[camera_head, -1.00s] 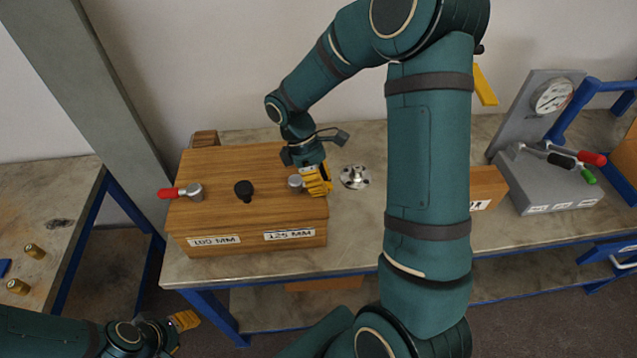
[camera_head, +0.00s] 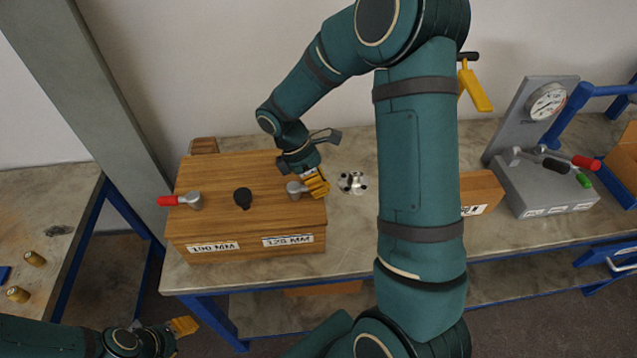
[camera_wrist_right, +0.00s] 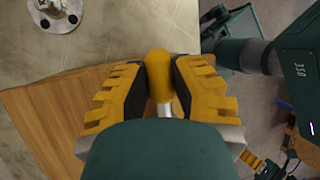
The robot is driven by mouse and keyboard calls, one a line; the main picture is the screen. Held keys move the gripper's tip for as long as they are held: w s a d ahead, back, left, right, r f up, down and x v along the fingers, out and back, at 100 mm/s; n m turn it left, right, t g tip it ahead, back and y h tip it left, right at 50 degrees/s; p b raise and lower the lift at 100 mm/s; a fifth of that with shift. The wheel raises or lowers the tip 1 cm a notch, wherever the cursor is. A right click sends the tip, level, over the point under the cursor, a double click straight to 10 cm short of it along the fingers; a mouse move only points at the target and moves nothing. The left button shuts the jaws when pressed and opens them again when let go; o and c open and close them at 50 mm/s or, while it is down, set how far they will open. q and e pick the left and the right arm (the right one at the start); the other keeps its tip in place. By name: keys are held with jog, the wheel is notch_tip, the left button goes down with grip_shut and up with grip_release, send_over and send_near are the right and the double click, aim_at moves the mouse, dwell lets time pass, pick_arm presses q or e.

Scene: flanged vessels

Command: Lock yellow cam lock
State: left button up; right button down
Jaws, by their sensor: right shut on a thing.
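The yellow cam lock has a silver pivot (camera_head: 294,190) on the right part of the wooden box top, above the 125 MM label. My right gripper (camera_head: 316,184) is at the right edge of the box, beside that pivot. In the right wrist view, its ribbed yellow fingers (camera_wrist_right: 160,85) are shut on the yellow handle (camera_wrist_right: 158,62), with a silver rod below it. The handle is mostly hidden by the fingers in the head view. My left gripper (camera_head: 182,327) is low at the left, away from the box; its jaw gap is not clear.
A red-handled cam lock (camera_head: 182,200) and a black knob (camera_head: 243,198) are on the same box (camera_head: 215,175). A silver flanged part (camera_head: 352,182) stands on the table right of it. A grey gauge fixture (camera_head: 545,185) with levers stands farther right. My right arm hides the table's middle.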

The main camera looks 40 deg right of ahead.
jog(key=c, duration=0.8)
grip_release()
jog(key=shift+d+f, duration=0.1)
jog(key=shift+o, duration=0.2)
jog(key=v, duration=1.2)
